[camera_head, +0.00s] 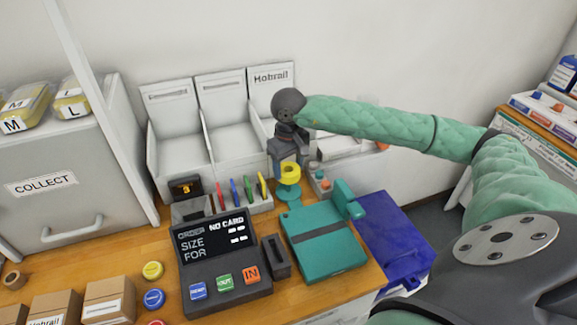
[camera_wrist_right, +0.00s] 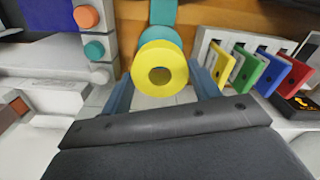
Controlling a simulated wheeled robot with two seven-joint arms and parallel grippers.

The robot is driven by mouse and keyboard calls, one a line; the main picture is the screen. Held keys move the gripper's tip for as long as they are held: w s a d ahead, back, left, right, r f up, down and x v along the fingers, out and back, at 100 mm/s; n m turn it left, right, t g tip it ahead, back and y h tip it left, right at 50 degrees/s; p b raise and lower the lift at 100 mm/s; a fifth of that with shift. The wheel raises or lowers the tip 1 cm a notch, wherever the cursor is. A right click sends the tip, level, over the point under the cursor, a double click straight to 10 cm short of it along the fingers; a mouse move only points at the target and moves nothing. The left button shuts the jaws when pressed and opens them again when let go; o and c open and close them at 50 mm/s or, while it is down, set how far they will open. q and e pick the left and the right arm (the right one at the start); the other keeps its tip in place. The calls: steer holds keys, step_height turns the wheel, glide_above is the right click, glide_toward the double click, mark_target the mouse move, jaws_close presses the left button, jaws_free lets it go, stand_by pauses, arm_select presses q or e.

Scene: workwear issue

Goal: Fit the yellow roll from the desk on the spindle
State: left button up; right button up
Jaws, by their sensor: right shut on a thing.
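The yellow roll (camera_head: 289,173) is between the fingers of my right gripper (camera_head: 287,160), which is shut on it. In the right wrist view the roll (camera_wrist_right: 160,68) faces the camera with its round hole showing, between my two fingers. A teal round stand (camera_head: 288,193), which looks like the spindle, is directly below the roll in the head view. Its teal parts (camera_wrist_right: 163,12) show behind the roll in the right wrist view. I cannot tell whether the roll touches it. My left gripper is not in view.
Colored cards (camera_head: 247,190) stand in a rack close to the left of the stand. A teal box (camera_head: 322,240) and an order terminal (camera_head: 222,265) are in front. White bins (camera_head: 233,140) are behind, and a block with round knobs (camera_head: 320,180) is close on the right.

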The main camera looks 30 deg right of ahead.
steer(key=shift+b, duration=0.65)
stand_by(0.9)
steer(key=shift+f+b, duration=2.75)
steer(key=shift+b, duration=0.05)
stand_by(1.2)
stand_by(0.5)
steer(key=o, duration=1.1)
steer(key=shift+r, duration=0.15)
steer(key=shift+r+p, duration=0.45)
steer(key=shift+r, duration=3.95)
